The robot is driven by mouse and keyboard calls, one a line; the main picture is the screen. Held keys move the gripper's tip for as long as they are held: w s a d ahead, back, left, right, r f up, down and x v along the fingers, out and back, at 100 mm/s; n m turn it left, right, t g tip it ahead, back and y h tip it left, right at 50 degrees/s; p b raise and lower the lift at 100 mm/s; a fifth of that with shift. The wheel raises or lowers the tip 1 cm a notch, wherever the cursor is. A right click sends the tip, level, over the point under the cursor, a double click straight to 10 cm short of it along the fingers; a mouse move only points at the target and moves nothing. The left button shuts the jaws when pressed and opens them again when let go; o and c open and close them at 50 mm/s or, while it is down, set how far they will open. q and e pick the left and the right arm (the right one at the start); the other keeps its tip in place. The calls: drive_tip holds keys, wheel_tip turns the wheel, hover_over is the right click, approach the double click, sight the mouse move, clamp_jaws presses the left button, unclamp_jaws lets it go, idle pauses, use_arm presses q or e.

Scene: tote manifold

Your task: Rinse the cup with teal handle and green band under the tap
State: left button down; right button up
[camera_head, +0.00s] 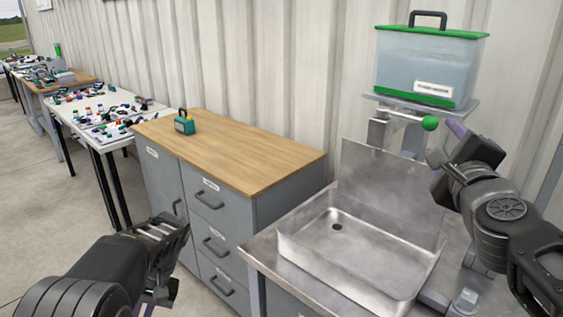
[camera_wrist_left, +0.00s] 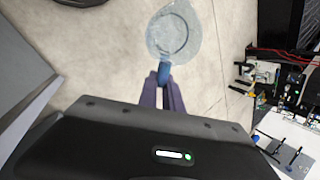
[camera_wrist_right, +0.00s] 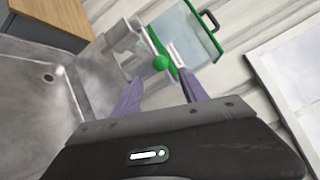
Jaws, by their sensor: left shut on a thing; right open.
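A clear cup (camera_wrist_left: 173,32) with a teal-blue handle (camera_wrist_left: 163,72) shows in the left wrist view, above the floor. My left gripper (camera_wrist_left: 163,82) is shut on that handle. No green band can be made out, and the cup is hidden in the head view, where the left gripper body (camera_head: 168,245) shows. The tap (camera_head: 378,131) sits under a clear tank with a green lid (camera_head: 428,65), above the sink (camera_head: 350,255). A green ball knob (camera_head: 430,123) is on the tap. My right gripper (camera_wrist_right: 161,92) is open, its purple fingers apart, with the knob (camera_wrist_right: 161,62) ahead between them.
A wood-topped cabinet (camera_head: 245,160) with drawers stands left of the sink, with a small teal box (camera_head: 184,124) on it. A white table (camera_head: 72,118) with many small parts stands further left. The sink basin looks empty, and floor is open at left.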

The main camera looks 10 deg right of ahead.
sight(405, 117)
drive_tip(key=x, duration=1.2)
drive_tip(key=shift+w, duration=0.35)
drive_tip(key=shift+d, duration=0.1)
drive_tip(key=shift+c, duration=0.2)
clamp_jaws()
idle(1.1)
